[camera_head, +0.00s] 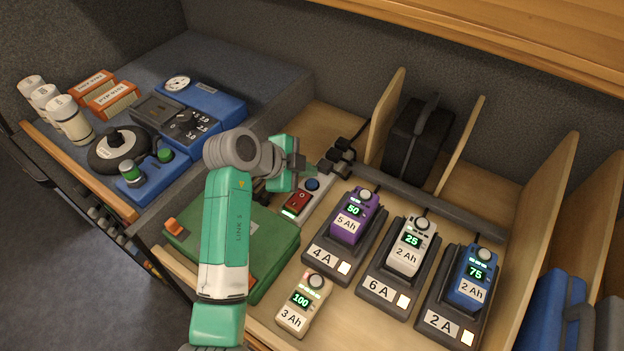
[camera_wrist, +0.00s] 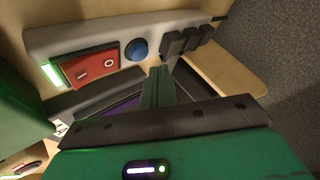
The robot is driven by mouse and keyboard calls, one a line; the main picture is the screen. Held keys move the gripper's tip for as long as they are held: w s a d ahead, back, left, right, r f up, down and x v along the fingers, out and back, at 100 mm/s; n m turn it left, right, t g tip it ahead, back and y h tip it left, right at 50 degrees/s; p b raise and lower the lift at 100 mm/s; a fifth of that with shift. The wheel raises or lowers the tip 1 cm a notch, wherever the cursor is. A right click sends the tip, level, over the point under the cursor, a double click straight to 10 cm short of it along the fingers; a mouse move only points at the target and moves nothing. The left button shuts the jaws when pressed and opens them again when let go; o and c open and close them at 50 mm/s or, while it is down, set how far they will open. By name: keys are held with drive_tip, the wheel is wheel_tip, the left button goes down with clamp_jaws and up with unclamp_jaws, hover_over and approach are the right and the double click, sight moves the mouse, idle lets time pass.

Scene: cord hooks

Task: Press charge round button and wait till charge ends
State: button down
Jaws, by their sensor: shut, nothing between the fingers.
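The blue round button (camera_head: 312,184) sits on a grey power strip (camera_head: 322,178), beside a red rocker switch (camera_head: 298,203) and a lit green indicator. In the wrist view the button (camera_wrist: 136,50) lies just beyond and left of my fingertips. My gripper (camera_head: 304,168) is shut and empty, its tips (camera_wrist: 158,72) close to the button; I cannot tell whether they touch. Three chargers hold batteries: purple (camera_head: 352,212) showing 50 on 4A, white (camera_head: 411,243) showing 25 on 6A, blue (camera_head: 474,275) showing 75 on 2A. A loose beige battery (camera_head: 304,302) shows 100.
A green case (camera_head: 262,240) lies left of the strip, under my arm. Black plugs (camera_head: 340,158) fill the strip's far end. Wooden dividers (camera_head: 385,115) and a black bag (camera_head: 413,135) stand behind. Blue devices (camera_head: 200,100) and white bottles (camera_head: 70,120) are at left.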

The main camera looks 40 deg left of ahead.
sight(308, 184)
wheel_tip(308, 184, up, 4)
drive_tip(key=shift+r+p, duration=0.1)
drive_tip(key=shift+p, duration=0.9)
drive_tip(key=w+d+r+n+t+y, duration=0.1)
drive_tip(key=w+d+r+n, duration=0.15)
drive_tip(key=d, duration=0.45)
drive_tip(key=w+d+r+n+t, duration=0.1)
drive_tip(key=d+r, duration=0.3)
drive_tip(key=d, duration=0.3)
drive_tip(key=w+d+r+n+t+y, duration=0.1)
drive_tip(key=w+d+r+n, duration=0.15)
drive_tip(key=d, duration=0.45)
drive_tip(key=s+d+r+n+t, duration=0.35)
drive_tip(key=d+r, duration=0.35)
drive_tip(key=d, duration=0.3)
drive_tip(key=s+d+r+n+t, duration=0.2)
drive_tip(key=s+d+r, duration=0.3)
drive_tip(key=s+r, duration=0.1)
drive_tip(key=s+r+t, duration=0.3)
drive_tip(key=s+r, duration=0.1)
drive_tip(key=r, duration=0.5)
drive_tip(key=s+r+t, duration=0.4)
drive_tip(key=r, duration=0.6)
drive_tip(key=shift+s+a+y, duration=0.3)
drive_tip(key=shift+s+a, duration=0.05)
drive_tip(key=shift+s, duration=0.05)
